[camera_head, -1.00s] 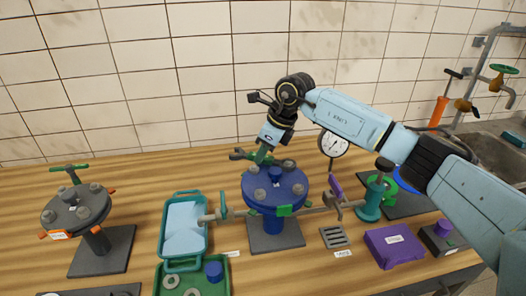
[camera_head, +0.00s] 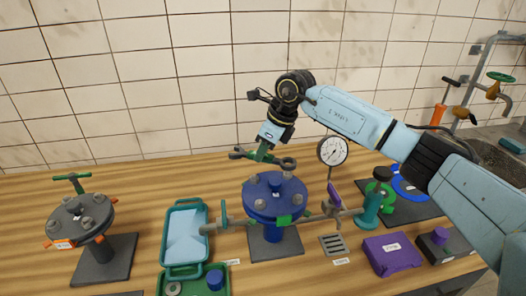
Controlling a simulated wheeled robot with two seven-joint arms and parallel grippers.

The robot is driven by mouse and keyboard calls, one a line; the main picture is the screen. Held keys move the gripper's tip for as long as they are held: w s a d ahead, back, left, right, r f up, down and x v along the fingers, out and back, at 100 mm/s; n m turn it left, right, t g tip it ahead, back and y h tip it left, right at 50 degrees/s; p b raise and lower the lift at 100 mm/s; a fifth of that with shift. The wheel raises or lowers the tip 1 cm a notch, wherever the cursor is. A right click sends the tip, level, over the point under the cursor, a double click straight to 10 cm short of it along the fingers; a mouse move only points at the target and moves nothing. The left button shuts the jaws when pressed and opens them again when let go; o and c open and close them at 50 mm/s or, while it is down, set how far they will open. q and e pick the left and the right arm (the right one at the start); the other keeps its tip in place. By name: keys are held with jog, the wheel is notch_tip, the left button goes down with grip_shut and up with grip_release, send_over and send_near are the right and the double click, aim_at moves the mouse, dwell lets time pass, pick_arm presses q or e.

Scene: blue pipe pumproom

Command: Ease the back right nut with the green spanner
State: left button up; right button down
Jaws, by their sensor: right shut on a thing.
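My right gripper (camera_head: 268,145) points down above the back of the blue flange (camera_head: 275,212). It is shut on the green spanner (camera_head: 262,155), gripping its middle. The spanner lies roughly level, its dark open end (camera_head: 238,153) to the left and its ring end (camera_head: 288,163) to the right. The ring end shows over the flange's back right edge; I cannot tell if it touches a nut. The back right nut is not clearly visible. Other nuts show at the back left (camera_head: 254,180), front left (camera_head: 260,205) and front right (camera_head: 298,200). My left gripper is not in view.
A grey flange (camera_head: 78,216) with a green handle stands left. A teal tray (camera_head: 204,232) and a green tray (camera_head: 196,290) lie left of the blue flange. A pressure gauge (camera_head: 332,151), teal valve (camera_head: 370,208) and purple box (camera_head: 392,254) are to the right.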

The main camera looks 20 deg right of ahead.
jog(key=shift+r, duration=0.2)
jog(key=shift+w+d+r+m+t+h+p, duration=0.2)
jog(key=shift+d+m+t+h+p, duration=0.25)
jog(key=shift+m, duration=0.55)
jog(key=w+d+r+m+h+p, duration=0.15)
jog(key=d+m+h, duration=0.35)
jog(key=m, duration=0.5)
jog(key=shift+y, duration=0.65)
jog(key=shift+d+f+b, duration=0.2)
jog(key=shift+f+b, duration=0.65)
jog(key=shift+f, duration=0.6)
jog(key=shift+d+f+b, duration=0.15)
jog(key=shift+f+b, duration=0.65)
jog(key=shift+f, duration=0.6)
jog(key=shift+f, duration=0.1)
